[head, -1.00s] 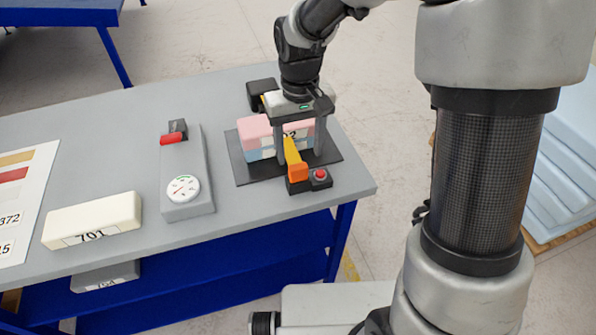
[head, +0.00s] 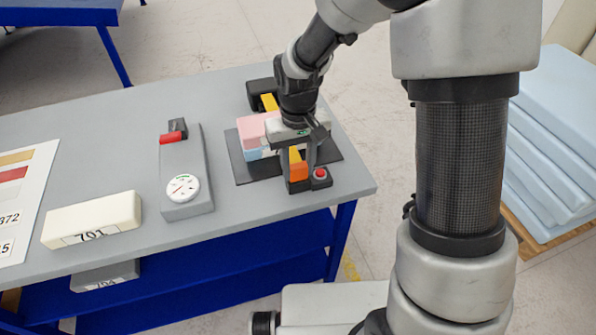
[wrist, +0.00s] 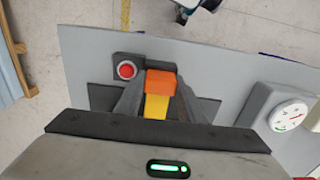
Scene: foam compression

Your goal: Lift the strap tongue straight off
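The orange strap tongue (head: 298,171) sits at the front end of the yellow strap, beside the black buckle block with a red button (head: 320,173). The strap (wrist: 156,107) runs back from the tongue over the pink and blue foam stack (head: 252,130). My gripper (head: 299,174) points down over the front of the stack. In the wrist view the tongue (wrist: 161,82) lies between the two fingers of my gripper (wrist: 160,88), which are apart. I cannot tell whether either finger touches it. The tongue's underside is hidden.
To the left are a grey gauge unit (head: 186,190) with a dial and red lever, and a cream block (head: 92,219) marked 701. The table's front edge is close to the buckle.

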